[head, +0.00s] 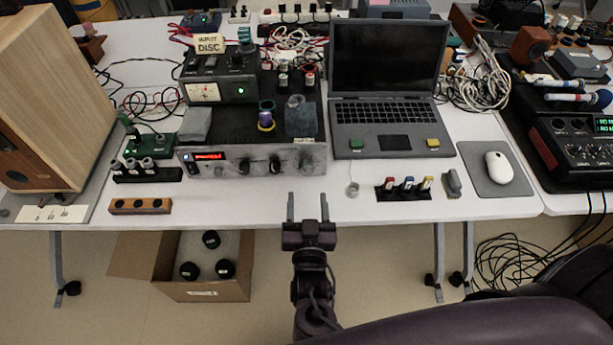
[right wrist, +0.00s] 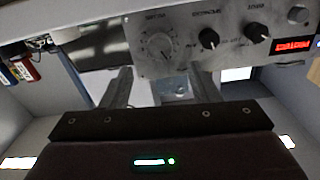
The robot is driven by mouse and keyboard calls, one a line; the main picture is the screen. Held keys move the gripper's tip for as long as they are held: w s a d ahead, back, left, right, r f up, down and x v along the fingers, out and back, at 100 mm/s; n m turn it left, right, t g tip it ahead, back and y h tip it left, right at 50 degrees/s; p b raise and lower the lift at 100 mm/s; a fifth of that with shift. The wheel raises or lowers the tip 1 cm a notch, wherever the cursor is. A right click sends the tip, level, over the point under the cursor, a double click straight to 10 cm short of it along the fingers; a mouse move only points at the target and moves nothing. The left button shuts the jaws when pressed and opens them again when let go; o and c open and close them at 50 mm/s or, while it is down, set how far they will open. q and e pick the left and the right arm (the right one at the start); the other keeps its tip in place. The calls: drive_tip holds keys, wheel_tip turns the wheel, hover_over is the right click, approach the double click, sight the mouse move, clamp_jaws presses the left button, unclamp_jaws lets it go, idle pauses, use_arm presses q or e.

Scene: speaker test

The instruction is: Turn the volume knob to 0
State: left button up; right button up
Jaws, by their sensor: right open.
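The amplifier (head: 253,160) is a grey-fronted unit on the table, with a red display and a row of knobs. At its right end is a large grey dial knob (head: 306,160); in the right wrist view this dial (right wrist: 159,46) has marks around it. Two black knobs (right wrist: 208,38) sit beside it. The panel labels are too blurred to tell which knob is the volume. My left gripper is not in view.
A wooden speaker (head: 60,85) stands at the left. A wooden block with holes (head: 140,206) lies near the front edge. The tabletop directly before the dial is clear.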

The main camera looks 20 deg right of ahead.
sight(306, 171)
drive_tip(key=x, duration=0.7)
drive_tip(key=shift+w+d+p, duration=0.1)
drive_tip(key=shift+p, duration=0.25)
drive_tip(key=shift+c, duration=0.4)
drive_tip(key=c, duration=0.9)
